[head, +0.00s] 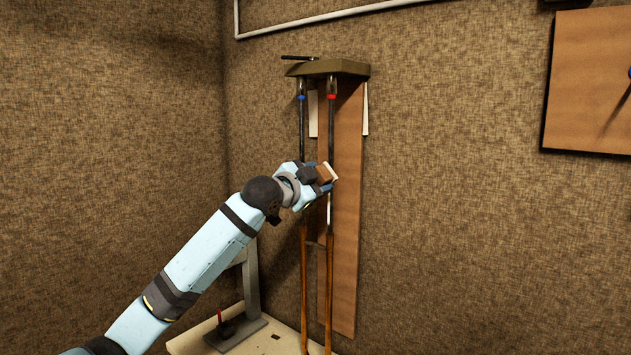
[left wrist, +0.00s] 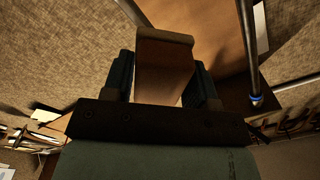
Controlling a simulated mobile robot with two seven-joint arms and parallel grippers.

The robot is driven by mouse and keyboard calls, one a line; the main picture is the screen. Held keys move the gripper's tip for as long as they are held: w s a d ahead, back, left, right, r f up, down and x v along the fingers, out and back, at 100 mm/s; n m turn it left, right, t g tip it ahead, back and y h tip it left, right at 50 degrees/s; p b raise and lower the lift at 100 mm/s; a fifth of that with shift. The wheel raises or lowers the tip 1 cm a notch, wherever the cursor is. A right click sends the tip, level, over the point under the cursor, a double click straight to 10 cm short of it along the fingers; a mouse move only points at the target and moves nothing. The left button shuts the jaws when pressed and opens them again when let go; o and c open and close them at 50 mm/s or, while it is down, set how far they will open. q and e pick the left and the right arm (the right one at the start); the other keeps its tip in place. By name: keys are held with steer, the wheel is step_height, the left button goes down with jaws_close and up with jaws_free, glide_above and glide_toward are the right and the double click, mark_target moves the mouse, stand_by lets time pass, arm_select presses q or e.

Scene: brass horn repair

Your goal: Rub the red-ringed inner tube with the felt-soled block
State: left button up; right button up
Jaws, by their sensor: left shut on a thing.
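The red-ringed inner tube (head: 331,118) hangs upright from a bracket on the wall, its red ring near the top. A blue-ringed tube (head: 302,125) hangs left of it. My left gripper (head: 324,182) is shut on the felt-soled block (head: 323,173), a brown block with a pale sole, about midway down the tubes. The block overlaps the red-ringed tube in the head view; I cannot tell whether the sole touches it. In the left wrist view the block (left wrist: 163,72) sits between both fingers, and the blue ring (left wrist: 256,99) shows at right. My right gripper is not in view.
The olive bracket (head: 328,68) holds the tubes in front of a long brown board (head: 347,210). A bench top (head: 190,344) with a grey stand (head: 250,282) lies below. A second brown board (head: 590,85) hangs at far right. The wall between the boards is clear.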

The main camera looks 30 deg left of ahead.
mark_target(321, 163)
arm_select(q)
steer(key=shift+w+d, duration=0.1)
steer(key=shift+w, duration=0.75)
steer(key=shift+s+r, duration=0.15)
steer(key=shift+r, duration=1.9)
steer(key=shift+f+b, duration=0.5)
steer(key=shift+f, duration=1.55)
